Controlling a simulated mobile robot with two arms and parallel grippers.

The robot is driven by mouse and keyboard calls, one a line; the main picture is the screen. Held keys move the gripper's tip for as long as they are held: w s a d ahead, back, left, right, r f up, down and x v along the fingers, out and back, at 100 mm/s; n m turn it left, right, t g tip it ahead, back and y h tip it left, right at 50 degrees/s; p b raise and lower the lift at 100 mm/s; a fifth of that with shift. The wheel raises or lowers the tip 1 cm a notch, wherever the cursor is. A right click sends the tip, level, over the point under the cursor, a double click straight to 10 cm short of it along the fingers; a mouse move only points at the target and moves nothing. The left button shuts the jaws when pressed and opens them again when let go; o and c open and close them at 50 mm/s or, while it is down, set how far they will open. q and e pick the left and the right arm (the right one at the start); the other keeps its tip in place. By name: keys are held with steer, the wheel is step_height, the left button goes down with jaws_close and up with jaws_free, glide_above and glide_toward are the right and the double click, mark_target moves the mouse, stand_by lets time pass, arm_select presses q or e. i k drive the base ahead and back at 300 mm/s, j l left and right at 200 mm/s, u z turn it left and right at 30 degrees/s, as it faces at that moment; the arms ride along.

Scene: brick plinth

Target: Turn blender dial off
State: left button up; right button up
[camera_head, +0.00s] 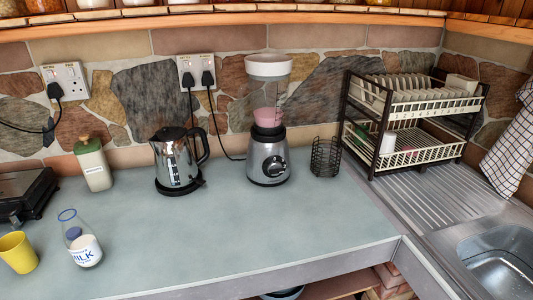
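The blender (268,146) stands upright on the grey-blue counter (240,240), near the stone wall. It has a silver base, a pinkish lower jar section and a pale wide top. Its round black dial (273,167) is on the front of the base, facing me. The dial's marking is too small to tell its setting. Neither of my grippers is in view, and nothing touches the blender or its dial.
A silver kettle (177,160) stands left of the blender. A black wire basket (325,157) and a dish rack (417,120) are to the right. A milk bottle (83,246) and yellow cup (18,252) stand front left. The counter before the blender is clear.

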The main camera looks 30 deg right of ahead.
mark_target(275, 168)
steer(key=k+l+z, duration=0.1)
steer(key=l+z, duration=0.25)
steer(key=z, duration=0.15)
steer(key=l+z, duration=0.45)
steer(key=j, duration=0.1)
